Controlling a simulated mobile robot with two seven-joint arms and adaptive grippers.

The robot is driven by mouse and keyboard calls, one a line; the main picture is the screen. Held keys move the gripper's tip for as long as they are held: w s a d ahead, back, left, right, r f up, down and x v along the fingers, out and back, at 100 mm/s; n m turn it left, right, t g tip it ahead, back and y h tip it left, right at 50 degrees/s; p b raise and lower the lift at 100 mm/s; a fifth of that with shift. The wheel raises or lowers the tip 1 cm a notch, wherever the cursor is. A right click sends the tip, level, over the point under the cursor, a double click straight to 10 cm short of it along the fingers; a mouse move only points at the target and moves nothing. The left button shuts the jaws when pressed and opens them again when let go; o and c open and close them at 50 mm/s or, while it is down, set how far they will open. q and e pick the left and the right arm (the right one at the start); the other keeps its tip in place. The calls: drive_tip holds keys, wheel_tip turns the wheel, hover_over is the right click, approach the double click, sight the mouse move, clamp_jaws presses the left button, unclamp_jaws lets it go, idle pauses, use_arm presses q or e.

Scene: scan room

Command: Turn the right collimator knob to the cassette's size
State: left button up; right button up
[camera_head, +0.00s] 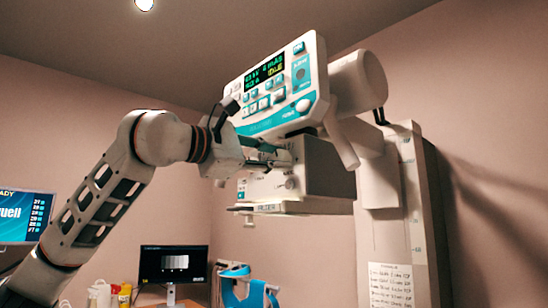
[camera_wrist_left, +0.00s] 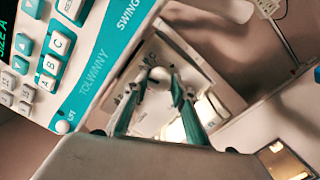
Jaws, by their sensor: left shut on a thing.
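The collimator (camera_head: 325,168) is a pale box under the tilted control panel (camera_head: 275,84). One round knob (camera_head: 291,182) shows on its front, below my fingers. My left gripper (camera_head: 287,160) reaches in from the left, just under the panel, and is shut on a small part at the collimator front. In the left wrist view, a pale round knob (camera_wrist_left: 160,73) shows between the teal fingertips of my left gripper (camera_wrist_left: 157,88). The fingers partly hide the collimator's face and markings. I cannot tell its dial setting. My right gripper and the cassette are not in view.
The panel's lower edge hangs close above my left gripper; its green display is partly legible. A column (camera_head: 405,215) with a posted list (camera_head: 391,286) stands at the right. A monitor (camera_head: 173,264) and bottles (camera_head: 101,294) are below. A blue screen (camera_head: 25,215) is at left.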

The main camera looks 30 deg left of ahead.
use_arm(q)
drive_tip(key=o, duration=1.1)
drive_tip(key=v, duration=1.2)
